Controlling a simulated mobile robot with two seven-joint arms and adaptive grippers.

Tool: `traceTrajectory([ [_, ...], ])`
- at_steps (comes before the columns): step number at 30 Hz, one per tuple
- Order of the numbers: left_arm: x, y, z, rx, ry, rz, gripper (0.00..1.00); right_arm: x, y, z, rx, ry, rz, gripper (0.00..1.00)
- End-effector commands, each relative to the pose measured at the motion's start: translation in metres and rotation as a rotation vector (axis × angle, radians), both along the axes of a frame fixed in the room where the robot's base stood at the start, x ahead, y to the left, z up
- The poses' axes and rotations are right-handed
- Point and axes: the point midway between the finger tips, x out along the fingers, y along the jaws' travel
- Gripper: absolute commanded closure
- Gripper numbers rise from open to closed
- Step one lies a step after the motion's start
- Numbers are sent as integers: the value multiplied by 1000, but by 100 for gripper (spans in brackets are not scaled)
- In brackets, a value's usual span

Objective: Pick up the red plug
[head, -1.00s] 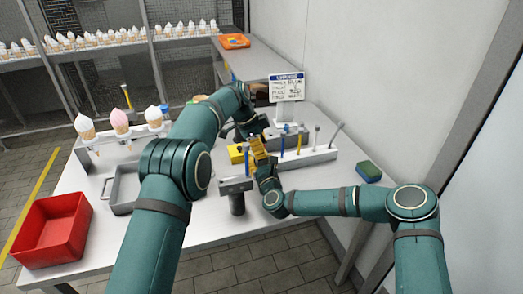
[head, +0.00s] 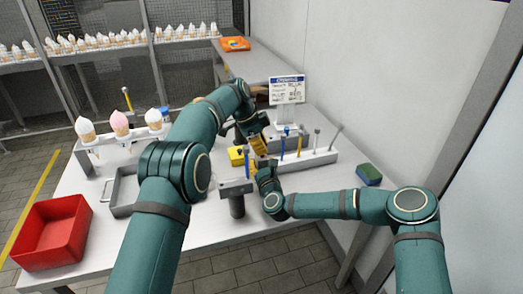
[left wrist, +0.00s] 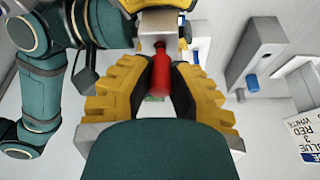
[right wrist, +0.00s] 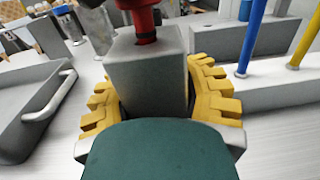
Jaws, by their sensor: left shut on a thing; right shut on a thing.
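The red plug (left wrist: 160,75) is between the yellow fingers of my left gripper (left wrist: 158,88), which is shut on it. In the right wrist view the plug (right wrist: 146,22) stands over the top of a grey block (right wrist: 148,75). Its lower end meets the block's top; I cannot tell how deep it sits. My right gripper (right wrist: 150,105) is shut on the grey block, which also shows in the left wrist view (left wrist: 158,22). In the head view my left gripper (head: 257,143) is just above my right gripper (head: 262,165), and the plug is hidden.
A grey rack (head: 312,157) with blue and yellow sticks stands close on the right. A grey tray (head: 124,190) and a red bin (head: 52,232) are at the left. A cone holder (head: 95,140) is behind. A green and blue sponge (head: 368,174) lies at the right.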

Motion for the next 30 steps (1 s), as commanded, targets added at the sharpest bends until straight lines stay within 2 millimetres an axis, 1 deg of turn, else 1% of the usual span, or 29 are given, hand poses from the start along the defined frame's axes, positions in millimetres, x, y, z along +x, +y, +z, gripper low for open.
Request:
traceTrajectory([
  [4,0,0,23,-2,-4,-1,100,0,0,0,0,0,0,100],
  [6,0,17,20,0,2,5,100,0,0,0,0,0,0,100],
  [11,0,53,20,-2,1,6,100,0,0,0,0,0,0,100],
  [18,-1,118,20,-1,0,5,100,0,0,0,0,0,0,100],
  [21,-1,140,20,-2,0,3,100,0,0,0,0,0,0,100],
  [25,-1,162,19,-1,0,2,100,0,0,0,0,0,0,100],
  [30,-2,176,20,-1,1,1,100,0,0,0,0,0,0,100],
])
